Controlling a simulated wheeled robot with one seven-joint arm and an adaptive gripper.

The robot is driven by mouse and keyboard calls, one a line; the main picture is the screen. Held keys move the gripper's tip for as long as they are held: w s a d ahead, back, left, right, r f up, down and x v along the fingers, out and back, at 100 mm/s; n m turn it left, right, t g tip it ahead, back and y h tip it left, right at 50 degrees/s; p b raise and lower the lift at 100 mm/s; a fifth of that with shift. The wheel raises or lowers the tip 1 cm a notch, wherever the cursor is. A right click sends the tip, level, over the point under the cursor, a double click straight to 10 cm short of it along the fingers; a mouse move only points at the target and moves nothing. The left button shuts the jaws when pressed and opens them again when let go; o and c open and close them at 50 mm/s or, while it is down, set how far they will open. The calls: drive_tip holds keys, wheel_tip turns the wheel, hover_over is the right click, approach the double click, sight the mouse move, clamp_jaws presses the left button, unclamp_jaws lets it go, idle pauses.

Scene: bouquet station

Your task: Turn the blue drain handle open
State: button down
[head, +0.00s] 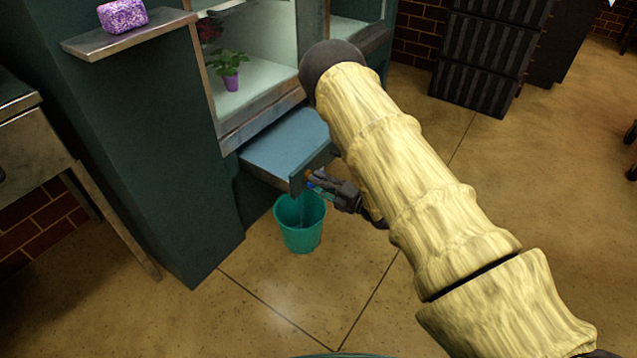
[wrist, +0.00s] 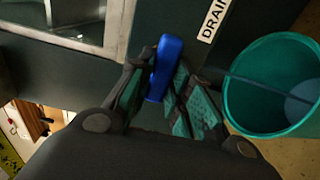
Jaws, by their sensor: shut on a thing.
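The blue drain handle (wrist: 164,67) stands out from the dark green cabinet front, beside a white label reading "DRAI…" (wrist: 213,20) in the wrist view. My gripper (wrist: 160,92) has its fingers on both sides of the handle and is shut on it. In the head view my gripper (head: 325,184) is at the front of the tray unit, and only a small spot of blue shows between its fingers. In the head view a thin bluish stream seems to run down from the spout area into a teal bucket (head: 300,236).
The teal bucket also shows in the wrist view (wrist: 238,95), right of my gripper, on the floor. A blue tray (head: 285,143) is above it. A potted plant (head: 229,78) stands in the cabinet. A shelf (head: 130,32) holds a purple block (head: 122,15). The floor in front is clear.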

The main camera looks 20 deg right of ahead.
drive_tip(key=c, duration=1.3)
unclamp_jaws()
drive_tip(key=v, duration=1.2)
